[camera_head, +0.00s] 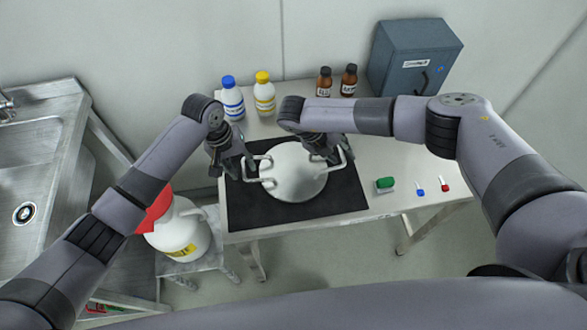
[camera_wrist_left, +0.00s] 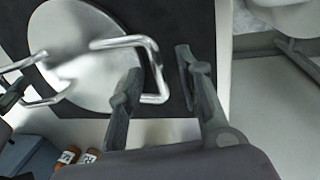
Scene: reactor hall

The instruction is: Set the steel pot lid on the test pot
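A round steel disc with a loop handle on each side, which I take for the steel pot lid (camera_head: 297,180), is over the black mat. It also shows in the left wrist view (camera_wrist_left: 72,60). No separate test pot is visible; whether one is hidden under the disc I cannot tell. My left gripper (camera_head: 240,165) is at the left handle. In the left wrist view its fingers (camera_wrist_left: 158,80) are apart, with the handle's outer bar seemingly between them. My right gripper (camera_head: 330,157) is at the right handle; its fingers are too small and hidden to judge.
The black mat (camera_head: 250,211) lies on a table. Blue-capped (camera_head: 232,100) and yellow-capped (camera_head: 264,95) bottles, two brown bottles (camera_head: 348,82) and a grey box (camera_head: 412,60) stand behind. A green item (camera_head: 385,185) and small blue and red items lie right. A white jug (camera_head: 180,235) stands left.

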